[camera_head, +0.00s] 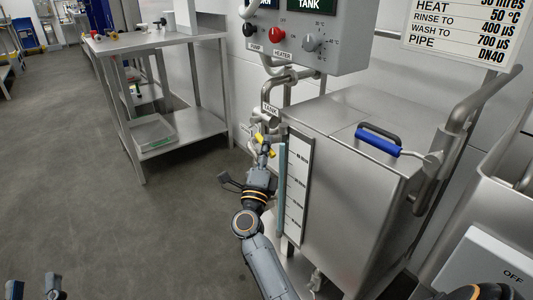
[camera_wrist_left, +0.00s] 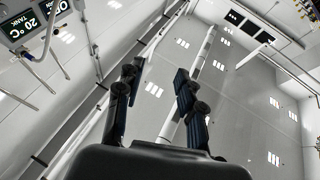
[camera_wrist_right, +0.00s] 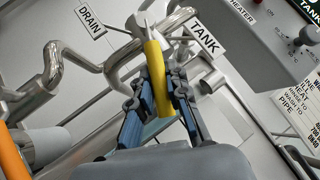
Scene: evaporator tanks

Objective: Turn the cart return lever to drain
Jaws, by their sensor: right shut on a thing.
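The yellow lever (camera_wrist_right: 155,78) sits on the steel pipework between the DRAIN sign (camera_wrist_right: 90,20) and the TANK sign (camera_wrist_right: 206,37) in the right wrist view. Its far end meets the pipe, near the TANK sign. My right gripper (camera_wrist_right: 157,88) is shut on the lever, one finger on each side of it. In the head view, my right gripper (camera_head: 266,158) is at the yellow lever (camera_head: 259,138), below the TANK sign (camera_head: 271,109), and partly hides it. My left gripper (camera_head: 33,286) is open and empty at the bottom left; it also shows in the left wrist view (camera_wrist_left: 155,80).
A steel tank (camera_head: 350,190) with a blue-handled lid stands right of my right arm. A control box (camera_head: 300,40) hangs above the pipes. A steel shelf table (camera_head: 150,42) stands behind to the left. The floor (camera_head: 100,210) at left is clear.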

